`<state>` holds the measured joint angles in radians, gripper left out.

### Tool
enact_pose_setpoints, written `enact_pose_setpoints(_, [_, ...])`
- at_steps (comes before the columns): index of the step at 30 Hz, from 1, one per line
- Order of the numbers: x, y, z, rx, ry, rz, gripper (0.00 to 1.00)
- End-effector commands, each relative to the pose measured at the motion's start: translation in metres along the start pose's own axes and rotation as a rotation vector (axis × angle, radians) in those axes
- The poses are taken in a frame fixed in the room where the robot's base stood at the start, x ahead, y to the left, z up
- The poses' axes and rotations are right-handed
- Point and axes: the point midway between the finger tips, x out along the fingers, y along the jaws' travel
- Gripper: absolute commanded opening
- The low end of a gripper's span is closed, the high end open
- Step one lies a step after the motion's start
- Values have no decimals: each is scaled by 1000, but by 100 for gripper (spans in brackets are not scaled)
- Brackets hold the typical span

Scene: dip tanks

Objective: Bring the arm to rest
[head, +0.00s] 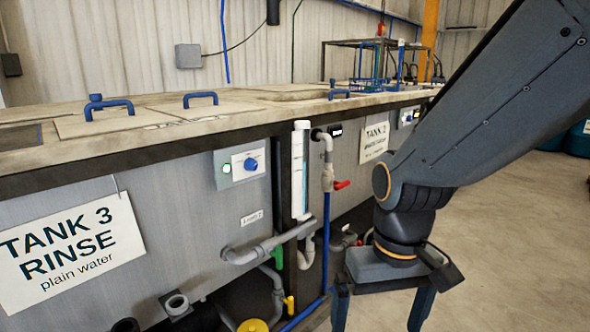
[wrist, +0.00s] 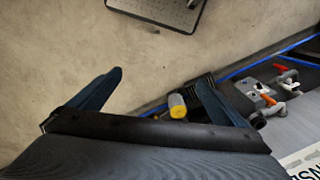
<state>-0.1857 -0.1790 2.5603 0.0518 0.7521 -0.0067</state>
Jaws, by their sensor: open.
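My gripper (head: 384,308) hangs at the lower right of the head view, pointing down, in front of the tank line. Its two dark blue fingers are spread, with nothing between them; the fingertips are cut off by the picture's bottom edge. In the wrist view my gripper (wrist: 160,88) shows both fingers wide apart, with bare floor (wrist: 150,50) and some piping beyond. My arm comes down from the upper right, bent at a joint above the gripper.
The Tank 3 rinse sign (head: 70,250) is on the near tank front at left. Grey pipes (head: 265,243) and a red-handled valve (head: 341,185) stick out left of my gripper. A black-edged tray (wrist: 158,8) lies on the floor. Open floor (head: 520,220) spreads to the right.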

Motion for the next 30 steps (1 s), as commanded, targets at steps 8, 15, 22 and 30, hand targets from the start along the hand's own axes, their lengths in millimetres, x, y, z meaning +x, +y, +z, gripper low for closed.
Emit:
enact_pose_setpoints(8, [-44,32,9,95,-6,19,97])
enact_pose_setpoints(15, [-62,52,14,150,-6,29,97])
enact_pose_setpoints(22, [-63,56,15,163,-5,32,97])
enact_pose_setpoints(30, [-62,56,14,162,-4,32,73])
